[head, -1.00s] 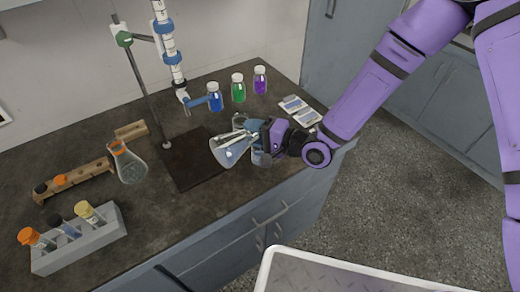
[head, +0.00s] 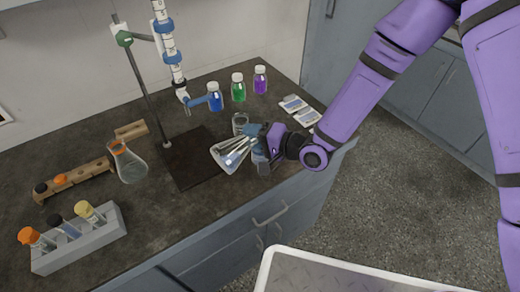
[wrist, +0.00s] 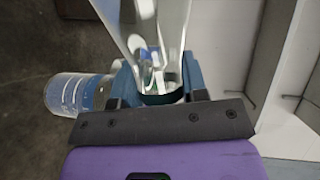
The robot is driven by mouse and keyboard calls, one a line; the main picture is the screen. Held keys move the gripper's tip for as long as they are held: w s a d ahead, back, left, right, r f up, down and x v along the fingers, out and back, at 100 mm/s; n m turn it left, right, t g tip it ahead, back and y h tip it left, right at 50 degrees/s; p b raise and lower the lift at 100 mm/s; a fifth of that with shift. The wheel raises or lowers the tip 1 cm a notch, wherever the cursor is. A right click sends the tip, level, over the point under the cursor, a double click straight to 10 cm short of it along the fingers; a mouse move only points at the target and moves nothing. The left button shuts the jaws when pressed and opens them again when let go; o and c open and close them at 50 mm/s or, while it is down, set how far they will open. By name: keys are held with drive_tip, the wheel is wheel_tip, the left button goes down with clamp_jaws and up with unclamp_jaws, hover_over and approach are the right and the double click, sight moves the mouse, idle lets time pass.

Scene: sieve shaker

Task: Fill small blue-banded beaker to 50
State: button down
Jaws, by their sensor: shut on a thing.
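My gripper (head: 258,139) is shut on the neck of a clear conical flask (head: 228,155). The flask is held tilted, its wide base to the left over the bench. In the wrist view the flask (wrist: 160,35) widens away from the jaws (wrist: 158,92). A small glass beaker (head: 240,121) stands behind it. Another clear vessel (head: 261,160) shows partly below my gripper, mostly hidden. The wrist view shows a beaker with white marks and a bluish tint (wrist: 72,93) left of the jaws.
A burette (head: 168,45) hangs on a stand over a dark base plate (head: 190,165). Blue (head: 214,97), green (head: 238,88) and purple (head: 260,80) bottles stand behind. An orange-banded flask (head: 128,163), wooden rack (head: 85,175) and grey tube rack (head: 85,243) stand left.

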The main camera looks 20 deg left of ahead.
drive_tip(key=shift+s+r+n+h, duration=0.1)
drive_tip(key=shift+r+n+h, duration=0.15)
drive_tip(key=shift+n+h, duration=0.25)
